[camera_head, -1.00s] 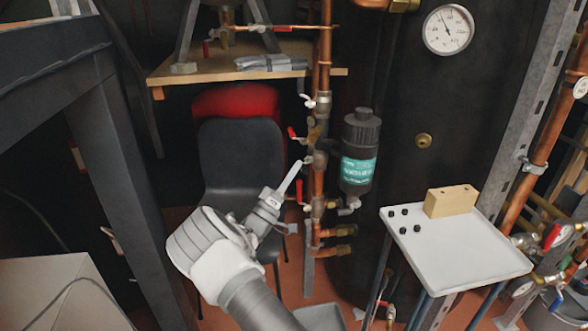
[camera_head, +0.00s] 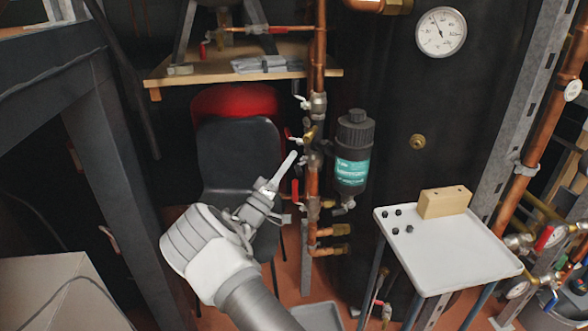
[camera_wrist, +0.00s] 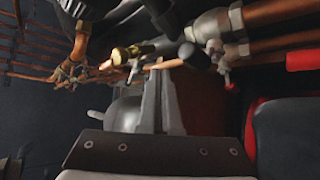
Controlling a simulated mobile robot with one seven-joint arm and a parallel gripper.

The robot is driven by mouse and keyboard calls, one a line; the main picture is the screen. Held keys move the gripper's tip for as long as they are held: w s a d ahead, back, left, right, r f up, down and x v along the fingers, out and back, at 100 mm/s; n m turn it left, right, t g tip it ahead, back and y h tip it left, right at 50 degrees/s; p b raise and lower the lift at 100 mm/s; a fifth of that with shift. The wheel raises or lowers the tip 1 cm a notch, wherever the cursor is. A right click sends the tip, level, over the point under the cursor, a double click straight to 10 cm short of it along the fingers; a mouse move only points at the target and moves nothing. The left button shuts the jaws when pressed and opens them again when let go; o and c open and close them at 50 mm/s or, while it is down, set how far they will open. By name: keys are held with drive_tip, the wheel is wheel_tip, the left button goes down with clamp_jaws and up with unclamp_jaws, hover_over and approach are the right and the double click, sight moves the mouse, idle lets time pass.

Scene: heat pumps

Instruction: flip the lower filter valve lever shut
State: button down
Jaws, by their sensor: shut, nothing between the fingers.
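The filter is a black canister with a teal label (camera_head: 352,165), mounted beside a vertical copper pipe. The lower filter valve (camera_head: 313,204) sits on that pipe, low beside the canister. A red lever (camera_head: 295,190) shows just left of it, roughly upright along the pipe. My gripper (camera_head: 293,155) is shut and empty, its thin fingers pointing up and right. Its tips are above and close to the red lever; contact cannot be told. In the wrist view the shut fingers (camera_wrist: 158,82) point toward brass and copper fittings. A red handle (camera_wrist: 303,59) shows at the right there.
An upper valve (camera_head: 317,104) sits higher on the pipe. A black chair (camera_head: 238,155) stands behind my gripper. A white tray table (camera_head: 450,250) with a wooden block (camera_head: 444,203) stands to the right. A dark steel frame (camera_head: 110,150) is at the left.

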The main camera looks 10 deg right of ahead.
drive_tip(key=a+f+p, duration=0.1)
drive_tip(key=a+f, duration=0.6)
drive_tip(key=shift+s, duration=0.15)
idle(0.3)
